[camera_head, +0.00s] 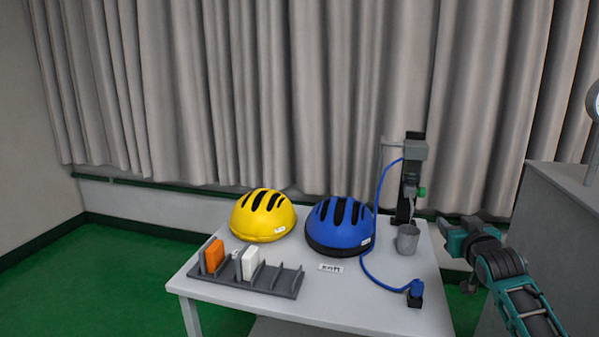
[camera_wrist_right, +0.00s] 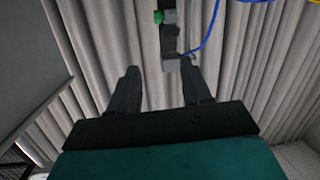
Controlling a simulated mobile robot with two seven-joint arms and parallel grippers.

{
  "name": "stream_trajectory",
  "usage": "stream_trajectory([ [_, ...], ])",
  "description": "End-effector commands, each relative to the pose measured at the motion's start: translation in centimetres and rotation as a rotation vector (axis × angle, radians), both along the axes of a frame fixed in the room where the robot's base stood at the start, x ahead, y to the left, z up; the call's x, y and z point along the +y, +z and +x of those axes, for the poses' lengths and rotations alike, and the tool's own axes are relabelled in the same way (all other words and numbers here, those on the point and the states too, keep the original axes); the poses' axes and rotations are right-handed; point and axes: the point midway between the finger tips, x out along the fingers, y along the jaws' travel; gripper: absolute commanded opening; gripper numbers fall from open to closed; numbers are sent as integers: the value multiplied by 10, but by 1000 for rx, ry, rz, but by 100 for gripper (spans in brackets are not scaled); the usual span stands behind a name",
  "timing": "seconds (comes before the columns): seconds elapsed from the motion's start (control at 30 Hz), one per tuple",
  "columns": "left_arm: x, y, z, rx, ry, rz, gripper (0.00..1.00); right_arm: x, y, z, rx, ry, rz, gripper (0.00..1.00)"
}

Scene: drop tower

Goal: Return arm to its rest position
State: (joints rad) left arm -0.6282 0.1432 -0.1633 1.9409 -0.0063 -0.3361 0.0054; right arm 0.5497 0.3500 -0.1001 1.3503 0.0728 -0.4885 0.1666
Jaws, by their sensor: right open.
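My right arm comes in from the right in the head view. Its teal and dark gripper (camera_head: 456,238) is beside the table's right edge, with no object seen in it. In the right wrist view the two dark fingers (camera_wrist_right: 163,85) stand apart with an empty gap between them. Beyond the fingertips is the dark stand (camera_wrist_right: 169,38) with a green knob; it also shows at the table's back right in the head view (camera_head: 410,175). My left gripper is in neither view.
A blue cable (camera_head: 378,274) runs near the right edge. A grey cabinet (camera_head: 562,215) stands at right.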

Motion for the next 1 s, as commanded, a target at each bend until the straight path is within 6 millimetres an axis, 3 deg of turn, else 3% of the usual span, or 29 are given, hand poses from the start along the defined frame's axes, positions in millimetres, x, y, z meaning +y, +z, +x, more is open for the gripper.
stream_trajectory([
  [0.1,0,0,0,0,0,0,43,3,29,3,-125,35,-241,48],
  [0.13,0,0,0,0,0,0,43,7,21,-1,-124,47,-267,48],
  [0.2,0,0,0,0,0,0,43,20,-13,-15,-79,71,-243,48],
  [0.37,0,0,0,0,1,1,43,49,-74,-53,-2,122,-214,48],
  [0.47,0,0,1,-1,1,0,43,69,-115,-85,56,157,-188,48],
  [0.6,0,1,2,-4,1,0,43,98,-172,-145,148,204,-138,48],
  [0.73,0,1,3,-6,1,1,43,125,-216,-209,237,241,-84,48],
  [0.9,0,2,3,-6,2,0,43,154,-252,-293,346,271,-8,48],
  [1.0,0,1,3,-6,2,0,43,165,-262,-332,395,278,29,48],
])
